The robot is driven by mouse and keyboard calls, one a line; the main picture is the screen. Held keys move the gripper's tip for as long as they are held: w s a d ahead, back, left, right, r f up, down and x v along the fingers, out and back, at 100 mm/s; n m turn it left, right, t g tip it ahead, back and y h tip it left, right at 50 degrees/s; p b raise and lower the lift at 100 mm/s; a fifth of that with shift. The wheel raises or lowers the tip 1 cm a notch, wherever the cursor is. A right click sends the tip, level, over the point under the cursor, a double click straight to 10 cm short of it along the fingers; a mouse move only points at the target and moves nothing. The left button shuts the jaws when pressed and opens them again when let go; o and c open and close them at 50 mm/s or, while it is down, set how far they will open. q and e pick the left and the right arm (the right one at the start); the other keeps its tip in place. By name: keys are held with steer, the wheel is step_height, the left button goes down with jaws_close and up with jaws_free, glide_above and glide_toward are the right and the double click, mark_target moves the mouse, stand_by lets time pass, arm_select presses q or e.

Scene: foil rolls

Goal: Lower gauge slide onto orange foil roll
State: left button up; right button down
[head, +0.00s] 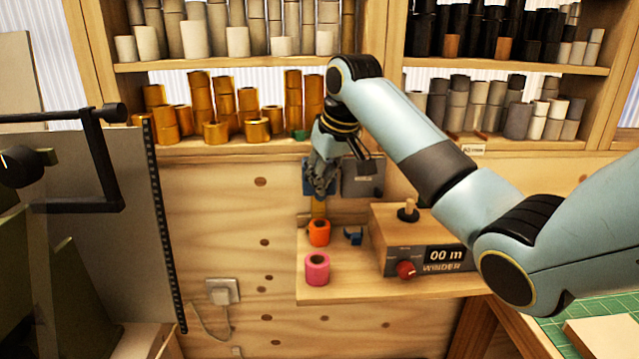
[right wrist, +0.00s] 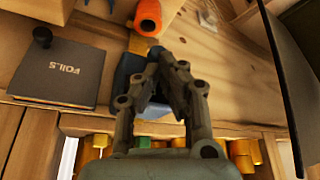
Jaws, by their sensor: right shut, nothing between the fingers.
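The orange foil roll (head: 319,233) stands on the wooden shelf, below my right gripper (head: 319,186). The roll also shows at the top of the right wrist view (right wrist: 148,16). A blue piece, likely the gauge slide (right wrist: 128,72), sits beside and partly behind my right fingers, with a yellow part (right wrist: 138,44) toward the roll. In the head view the blue piece (head: 307,178) is mostly covered by the gripper, and the yellow part (head: 318,209) appears just above the roll. Whether it touches the roll is unclear. My right gripper is shut and empty. My left gripper is not in view.
A pink roll (head: 317,269) stands in front of the orange one. A small blue object (head: 353,236) and the winder box (head: 425,248) are to the right. Gold rolls (head: 215,131) fill the shelf behind.

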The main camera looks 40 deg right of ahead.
steer(key=shift+f, duration=0.65)
steer(key=s+a+r, duration=0.1)
steer(key=s+r, duration=0.1)
steer(key=s, duration=0.1)
steer(key=s+a+r+p, duration=0.1)
steer(key=shift+s+a, duration=0.15)
steer(key=shift+a, duration=0.2)
stand_by(0.4)
